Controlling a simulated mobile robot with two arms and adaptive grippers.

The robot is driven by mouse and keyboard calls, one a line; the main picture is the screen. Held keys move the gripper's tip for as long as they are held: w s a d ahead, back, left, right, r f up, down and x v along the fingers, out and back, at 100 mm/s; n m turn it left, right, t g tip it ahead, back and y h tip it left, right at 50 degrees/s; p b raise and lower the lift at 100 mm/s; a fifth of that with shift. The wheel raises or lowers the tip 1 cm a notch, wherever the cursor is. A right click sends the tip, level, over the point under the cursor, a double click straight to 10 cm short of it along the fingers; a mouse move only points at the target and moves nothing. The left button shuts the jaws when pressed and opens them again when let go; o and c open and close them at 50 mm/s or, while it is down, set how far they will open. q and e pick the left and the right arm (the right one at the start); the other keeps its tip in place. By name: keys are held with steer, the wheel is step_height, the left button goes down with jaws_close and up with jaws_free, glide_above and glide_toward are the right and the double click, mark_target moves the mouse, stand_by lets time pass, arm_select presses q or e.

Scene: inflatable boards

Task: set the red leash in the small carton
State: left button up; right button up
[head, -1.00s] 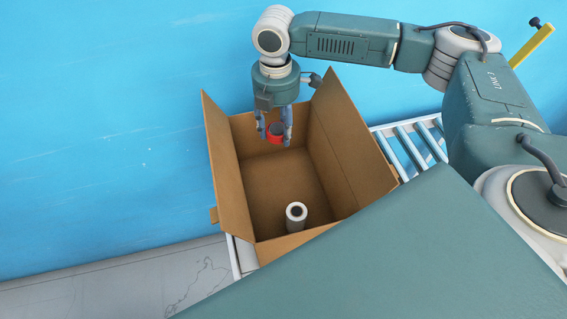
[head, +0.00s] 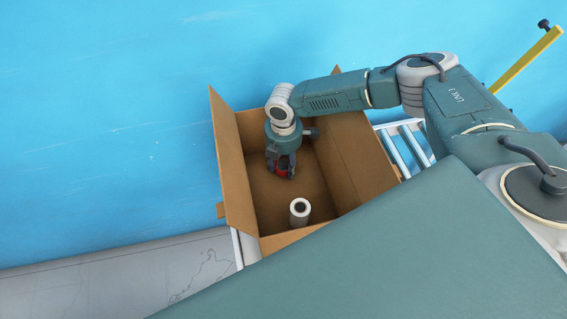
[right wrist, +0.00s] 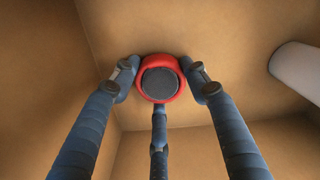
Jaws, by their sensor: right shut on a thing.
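The red leash (head: 282,170) is a red ring around a dark round core; it also shows in the right wrist view (right wrist: 160,99). My right gripper (head: 281,172) is shut on it, with fingers on both sides and a third below it in the right wrist view (right wrist: 160,90). The small carton (head: 233,175) is an open brown box with raised flaps. My right gripper holds the leash down inside the carton, near its far left part. Whether the leash touches the carton floor I cannot tell. My left gripper is not in view.
A white roll (head: 299,211) stands upright in the near part of the carton. The carton stands on a roller conveyor (head: 404,147) by a blue board (head: 110,110). A yellow bar (head: 525,62) rises at the right.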

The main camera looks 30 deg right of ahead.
mark_target(283, 164)
steer(key=shift+f, duration=0.2)
steer(key=shift+f, duration=0.15)
steer(key=o, duration=1.2)
step_height(283, 164, up, 12)
steer(key=shift+r+b, duration=0.25)
steer(key=shift+b, duration=0.2)
